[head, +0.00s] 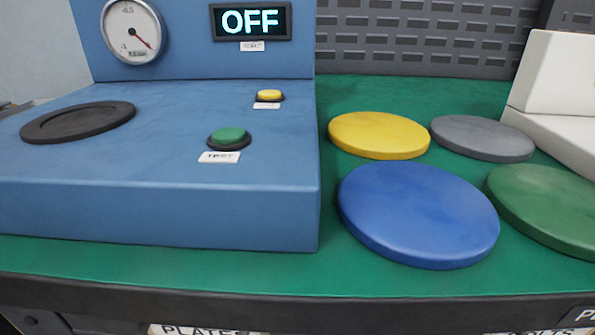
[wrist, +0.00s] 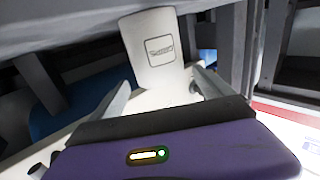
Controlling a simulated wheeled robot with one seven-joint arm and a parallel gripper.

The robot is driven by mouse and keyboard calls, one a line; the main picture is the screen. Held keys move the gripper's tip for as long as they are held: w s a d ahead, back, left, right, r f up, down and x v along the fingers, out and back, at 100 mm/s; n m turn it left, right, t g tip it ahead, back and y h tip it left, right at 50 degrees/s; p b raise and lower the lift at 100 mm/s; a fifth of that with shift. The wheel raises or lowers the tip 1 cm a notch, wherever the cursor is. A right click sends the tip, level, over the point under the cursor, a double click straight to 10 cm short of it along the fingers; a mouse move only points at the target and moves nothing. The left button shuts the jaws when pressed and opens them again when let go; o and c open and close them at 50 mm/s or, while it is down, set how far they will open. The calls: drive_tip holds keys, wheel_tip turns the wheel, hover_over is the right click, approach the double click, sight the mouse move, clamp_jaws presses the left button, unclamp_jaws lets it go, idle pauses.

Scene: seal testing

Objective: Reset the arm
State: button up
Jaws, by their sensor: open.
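My gripper (wrist: 163,88) shows in the wrist view, with its two pale fingers spread apart. It is open, and nothing is held between the fingers. It is below or beside a grey overhanging surface, away from the things on the bench top. No part of my arm or gripper shows in the head view.
A blue test station (head: 160,215) has a dial gauge (head: 133,31), an OFF display (head: 251,21), a black ring pad (head: 78,121), a green button (head: 229,136) and a yellow button (head: 270,95). Yellow (head: 379,134), grey (head: 482,137), blue (head: 417,211) and green (head: 550,203) discs lie right.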

drive_tip(key=d+r+t+h, duration=0.1)
drive_tip(key=d+r, duration=0.2)
drive_tip(key=r, duration=0.3)
drive_tip(key=d+r+h, duration=0.1)
drive_tip(key=d+r, duration=0.2)
drive_tip(key=r, duration=0.2)
drive_tip(key=s+d+r+m+h+p, duration=0.1)
drive_tip(key=s+d+r+m+h, duration=0.2)
drive_tip(key=s+d+r, duration=0.45)
drive_tip(key=s+d+r+m+h+p, duration=0.1)
drive_tip(key=s+d+r+m+h, duration=0.2)
drive_tip(key=r, duration=0.7)
drive_tip(key=s+d+r+m+h+p, duration=0.2)
drive_tip(key=s+d+r+h, duration=0.15)
drive_tip(key=s+r, duration=0.45)
wheel_tip(320, 180, up, 39)
drive_tip(key=p, duration=3.7)
drive_tip(key=shift+w+d+f+p, duration=0.2)
drive_tip(key=shift+w+d+p, duration=0.1)
drive_tip(key=shift+w, duration=0.1)
drive_tip(key=shift+y, duration=0.25)
